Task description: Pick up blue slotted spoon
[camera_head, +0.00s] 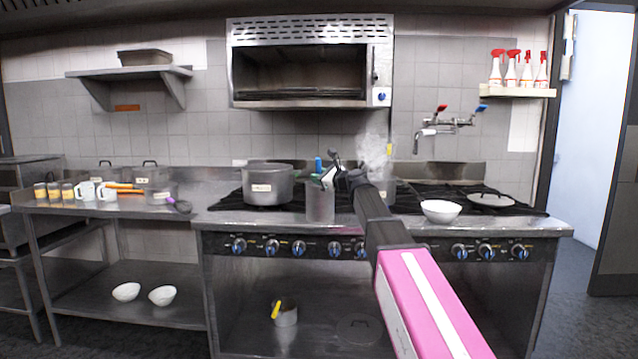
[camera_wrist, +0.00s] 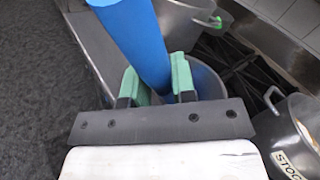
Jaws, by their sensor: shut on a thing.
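The blue slotted spoon shows in the wrist view as a thick blue handle (camera_wrist: 137,38) running down between the green fingertips. In the head view a small blue tip of it (camera_head: 319,165) shows above a tall metal container (camera_head: 320,203) at the stove's front. My gripper (camera_wrist: 156,80) is shut on the blue handle, with one finger on each side. In the head view my gripper (camera_head: 330,178) is just above the container's rim. The slotted end of the spoon is hidden. The container's rim shows behind the fingers in the wrist view (camera_wrist: 208,80).
A steel pot (camera_head: 268,186) stands left of the container; another, partly hidden pot steams behind my arm. A white bowl (camera_head: 440,211) and a lid (camera_head: 491,200) are to the right. A dark-headed utensil (camera_head: 180,206) lies on the left counter. Open room is above the stove's front edge.

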